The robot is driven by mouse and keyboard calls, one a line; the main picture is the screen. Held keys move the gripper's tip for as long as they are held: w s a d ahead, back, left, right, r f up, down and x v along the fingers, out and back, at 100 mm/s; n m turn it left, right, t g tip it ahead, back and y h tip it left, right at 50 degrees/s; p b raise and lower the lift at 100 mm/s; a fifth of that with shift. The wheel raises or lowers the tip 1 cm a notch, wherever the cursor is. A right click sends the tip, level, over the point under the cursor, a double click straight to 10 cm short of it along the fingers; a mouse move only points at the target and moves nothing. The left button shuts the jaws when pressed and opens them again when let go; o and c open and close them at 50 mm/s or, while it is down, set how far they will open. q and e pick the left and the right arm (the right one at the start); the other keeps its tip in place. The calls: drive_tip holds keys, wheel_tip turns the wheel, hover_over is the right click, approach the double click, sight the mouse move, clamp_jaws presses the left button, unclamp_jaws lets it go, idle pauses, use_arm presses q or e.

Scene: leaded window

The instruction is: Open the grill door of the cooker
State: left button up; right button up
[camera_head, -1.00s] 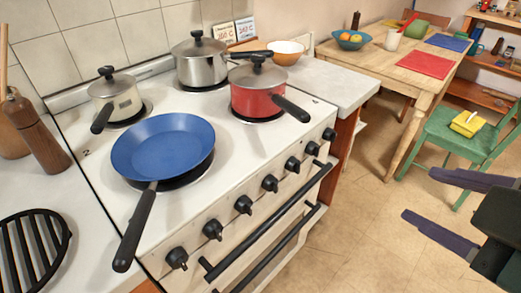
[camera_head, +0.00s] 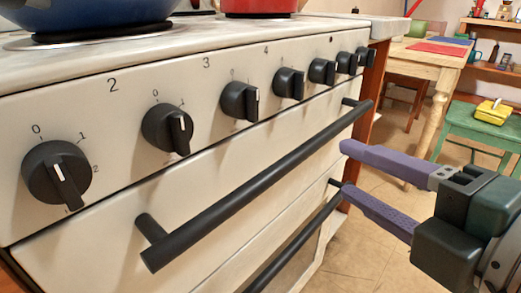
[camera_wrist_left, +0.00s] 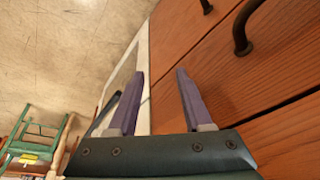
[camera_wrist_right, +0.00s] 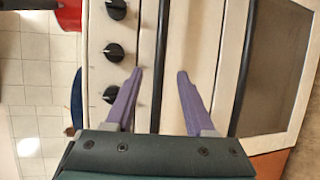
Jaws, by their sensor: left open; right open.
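The cooker's cream front (camera_head: 100,130) fills the head view. Its grill door (camera_head: 100,235) lies below the knobs and is shut, with a long black bar handle (camera_head: 260,180). My right gripper (camera_head: 346,168) is open and empty by the handle's right part, its purple fingers pointing left. In the right wrist view the grill handle (camera_wrist_right: 162,40) runs between the lines of the open fingers; whether it is between the tips in depth I cannot tell. My left gripper (camera_wrist_left: 159,73) shows only in the left wrist view, open and empty, facing wooden drawers (camera_wrist_left: 245,85).
A second bar handle (camera_head: 300,240) runs below the grill handle, close to my right gripper's lower finger. Several black knobs (camera_head: 240,100) line the panel above. A blue pan (camera_head: 90,12) and red pot (camera_head: 258,6) stand on top. A green chair (camera_head: 475,125) stands at right.

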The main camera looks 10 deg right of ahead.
sight(311, 154)
drive_tip(key=b+x, duration=0.2)
drive_tip(key=x, duration=0.6)
drive_tip(key=shift+w+a+f, duration=0.15)
drive_tip(key=shift+w, duration=0.1)
drive_tip(key=shift+w+a, duration=0.15)
drive_tip(key=shift+w, duration=0.45)
drive_tip(key=shift+c, duration=0.3)
drive_tip(key=c, duration=0.8)
drive_tip(key=shift+f, duration=0.1)
